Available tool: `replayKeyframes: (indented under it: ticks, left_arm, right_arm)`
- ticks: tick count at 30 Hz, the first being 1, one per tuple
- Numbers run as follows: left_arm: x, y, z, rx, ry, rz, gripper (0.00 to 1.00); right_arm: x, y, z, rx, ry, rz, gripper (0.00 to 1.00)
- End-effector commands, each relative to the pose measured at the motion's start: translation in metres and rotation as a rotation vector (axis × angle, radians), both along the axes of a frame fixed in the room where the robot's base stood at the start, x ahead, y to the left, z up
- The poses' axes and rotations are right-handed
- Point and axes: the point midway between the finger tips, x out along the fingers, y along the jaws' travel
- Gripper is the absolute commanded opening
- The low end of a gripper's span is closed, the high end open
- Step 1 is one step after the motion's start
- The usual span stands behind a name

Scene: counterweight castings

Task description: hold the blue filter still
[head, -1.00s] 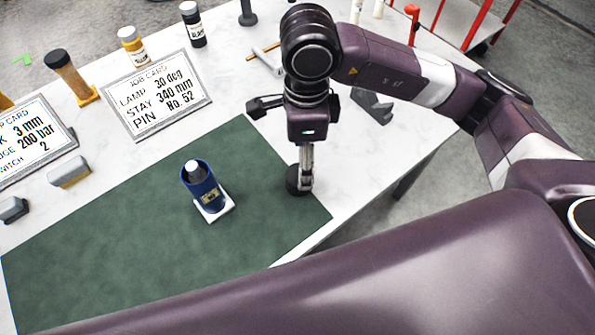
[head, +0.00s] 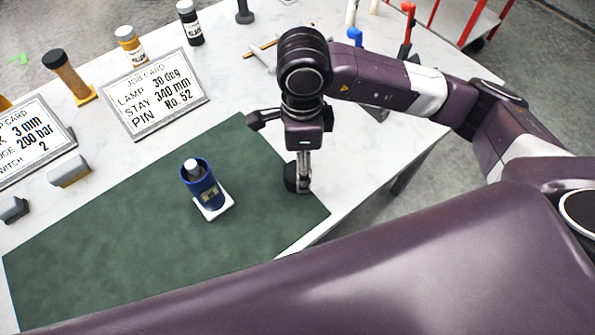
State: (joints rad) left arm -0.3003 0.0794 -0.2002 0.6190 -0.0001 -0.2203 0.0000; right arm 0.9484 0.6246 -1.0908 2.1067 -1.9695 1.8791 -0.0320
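The blue filter (head: 208,192) stands upright on a small white square base (head: 226,203) on the green mat (head: 120,235). My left gripper is not in view.
Two job cards (head: 155,93) (head: 30,138), bottles (head: 130,45) (head: 190,22) and an amber tool with a dark top (head: 68,76) stand on the left and back. Grey blocks (head: 70,170) (head: 14,209) lie left of the mat. The mat around the filter is clear.

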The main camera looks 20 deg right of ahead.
Motion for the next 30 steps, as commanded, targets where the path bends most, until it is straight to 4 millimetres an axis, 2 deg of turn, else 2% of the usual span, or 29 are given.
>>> replayKeyframes:
  ticks: [4, 9, 21, 30]
  left_arm:
    - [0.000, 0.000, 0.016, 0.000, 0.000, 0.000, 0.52]
    - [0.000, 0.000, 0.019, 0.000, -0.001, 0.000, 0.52]
    - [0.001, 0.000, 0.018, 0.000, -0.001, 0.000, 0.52]
    - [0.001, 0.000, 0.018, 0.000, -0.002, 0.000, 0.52]
  right_arm:
    - [0.002, 0.004, -0.020, -0.002, 0.007, 0.000, 0.65]
    - [0.003, 0.004, -0.041, 0.000, 0.002, 0.001, 0.65]
    - [0.003, 0.004, -0.045, -0.001, 0.001, 0.001, 0.64]
    - [0.003, 0.004, -0.045, -0.001, 0.000, 0.001, 0.31]
